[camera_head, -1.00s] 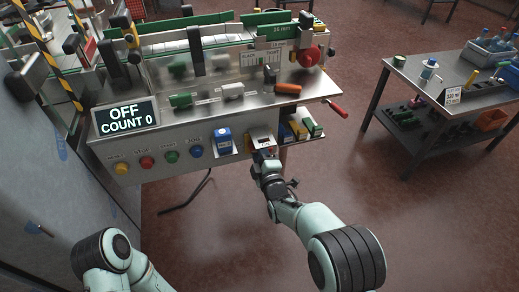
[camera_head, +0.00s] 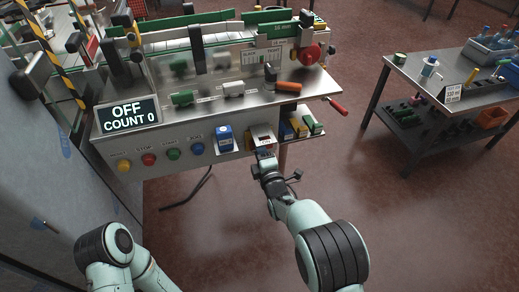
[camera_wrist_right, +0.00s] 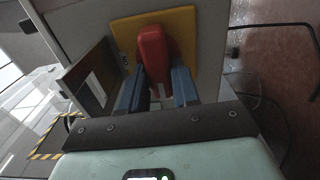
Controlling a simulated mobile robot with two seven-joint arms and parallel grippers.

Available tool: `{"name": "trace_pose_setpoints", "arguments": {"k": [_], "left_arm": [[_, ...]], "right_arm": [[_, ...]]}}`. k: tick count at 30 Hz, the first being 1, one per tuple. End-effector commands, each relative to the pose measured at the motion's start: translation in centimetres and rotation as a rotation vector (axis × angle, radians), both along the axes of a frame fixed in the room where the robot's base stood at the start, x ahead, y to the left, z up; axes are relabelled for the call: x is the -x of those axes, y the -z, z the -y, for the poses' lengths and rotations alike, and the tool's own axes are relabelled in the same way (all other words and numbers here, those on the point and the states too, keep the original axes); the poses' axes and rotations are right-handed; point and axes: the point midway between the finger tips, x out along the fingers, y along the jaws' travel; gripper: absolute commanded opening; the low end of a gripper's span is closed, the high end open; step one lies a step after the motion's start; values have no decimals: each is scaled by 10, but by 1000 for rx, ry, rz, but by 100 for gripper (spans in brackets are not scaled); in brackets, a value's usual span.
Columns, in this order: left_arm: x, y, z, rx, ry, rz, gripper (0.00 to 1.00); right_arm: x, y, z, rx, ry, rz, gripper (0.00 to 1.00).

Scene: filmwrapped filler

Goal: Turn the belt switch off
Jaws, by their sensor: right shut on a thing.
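The belt switch is a red lever (camera_wrist_right: 153,55) on a yellow plate (camera_wrist_right: 186,28) in the right wrist view. My right gripper (camera_wrist_right: 160,92) has its two blue fingers on either side of the red lever and is shut on it. The display (camera_head: 128,115) on the machine reads OFF, COUNT 0. My left gripper is out of the head view; only part of that arm shows at the bottom left.
Yellow, red, green and blue buttons (camera_head: 172,154) line the front panel left of my right gripper. A side table (camera_head: 420,75) stands at the right. The floor between is clear.

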Motion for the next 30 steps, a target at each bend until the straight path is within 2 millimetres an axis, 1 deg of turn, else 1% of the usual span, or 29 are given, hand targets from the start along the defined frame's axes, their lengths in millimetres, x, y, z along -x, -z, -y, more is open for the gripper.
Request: {"name": "trace_pose_setpoints", "arguments": {"k": [3, 4, 5, 6, 14, 17, 19, 23, 30], "left_arm": [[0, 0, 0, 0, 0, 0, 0], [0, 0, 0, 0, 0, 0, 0], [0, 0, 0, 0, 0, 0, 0], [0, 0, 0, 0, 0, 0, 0], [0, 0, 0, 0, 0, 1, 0], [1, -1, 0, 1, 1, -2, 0], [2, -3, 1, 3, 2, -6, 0], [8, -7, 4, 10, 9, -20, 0], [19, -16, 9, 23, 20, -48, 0]], "right_arm": [[0, 0, 1, 4, 0, 0, 0], [0, 0, 1, 4, 0, 0, 37], [0, 0, 0, 4, 0, 0, 47], [0, 0, 1, 4, 0, 0, 51], [0, 0, 0, 2, 0, 0, 51], [4, 0, 2, 1, 0, 0, 51], [11, 0, 4, 2, 0, -2, 51], [32, -1, 10, 0, 0, -3, 51], [82, -1, 27, 1, 0, -3, 51]]}}
